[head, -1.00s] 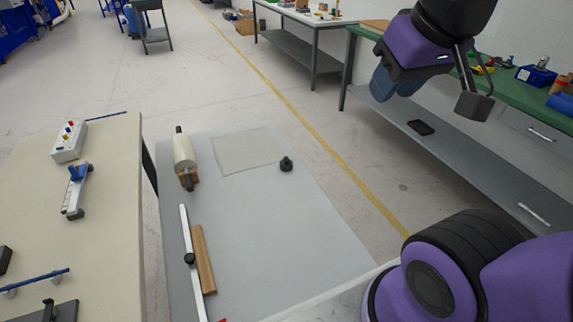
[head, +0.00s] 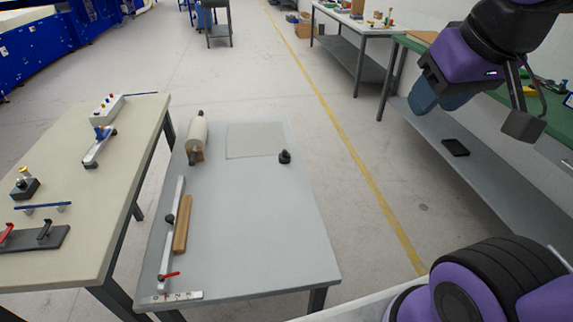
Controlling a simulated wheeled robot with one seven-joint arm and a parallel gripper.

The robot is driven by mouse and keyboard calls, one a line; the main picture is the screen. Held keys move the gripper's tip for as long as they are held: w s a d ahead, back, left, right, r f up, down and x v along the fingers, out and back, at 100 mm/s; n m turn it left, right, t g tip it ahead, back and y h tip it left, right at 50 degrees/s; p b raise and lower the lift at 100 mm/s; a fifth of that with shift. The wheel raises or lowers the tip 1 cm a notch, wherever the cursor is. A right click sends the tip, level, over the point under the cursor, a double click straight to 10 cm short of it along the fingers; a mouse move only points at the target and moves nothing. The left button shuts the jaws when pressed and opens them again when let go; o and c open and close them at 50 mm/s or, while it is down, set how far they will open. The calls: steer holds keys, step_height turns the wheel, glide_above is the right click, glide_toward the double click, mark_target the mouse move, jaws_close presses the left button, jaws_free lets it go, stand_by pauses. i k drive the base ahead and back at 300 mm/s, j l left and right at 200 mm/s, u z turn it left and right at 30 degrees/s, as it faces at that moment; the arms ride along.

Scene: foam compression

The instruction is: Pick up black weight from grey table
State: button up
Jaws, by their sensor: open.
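The black weight (head: 285,157) is a small dark knobbed piece standing upright on the grey table (head: 260,220), near its far right edge. It is to the right of a thin light foam sheet (head: 255,141) that lies flat on the table. My gripper (head: 478,103) is at the upper right of the head view, raised well away from the grey table and to the right of the weight. Its dark fingers are apart and nothing shows between them.
A roller (head: 196,138), a wooden block (head: 182,224) and a long metal lever (head: 172,230) lie along the grey table's left side. A beige table (head: 75,180) with devices stands left. A green bench (head: 420,46) with a lower shelf stands right. The grey table's middle is clear.

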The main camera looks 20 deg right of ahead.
mark_target(284, 158)
steer(key=l+u, duration=0.2)
steer(key=l, duration=0.25)
steer(key=k+l+u, duration=0.2)
steer(key=l, duration=0.3)
steer(key=l+u, duration=0.15)
steer(key=l, duration=0.3)
steer(key=i+l+u, duration=0.2)
steer(key=l, duration=0.2)
steer(key=i+l+u, duration=0.2)
steer(key=l, duration=0.2)
steer(key=l+u, duration=0.2)
steer(key=l, duration=0.25)
steer(key=i+l+u, duration=0.3)
steer(key=i+l, duration=0.15)
steer(key=l, duration=0.25)
steer(key=i+l+u, duration=0.15)
steer(key=l, duration=0.25)
steer(key=i+l, duration=0.3)
steer(key=l, duration=0.2)
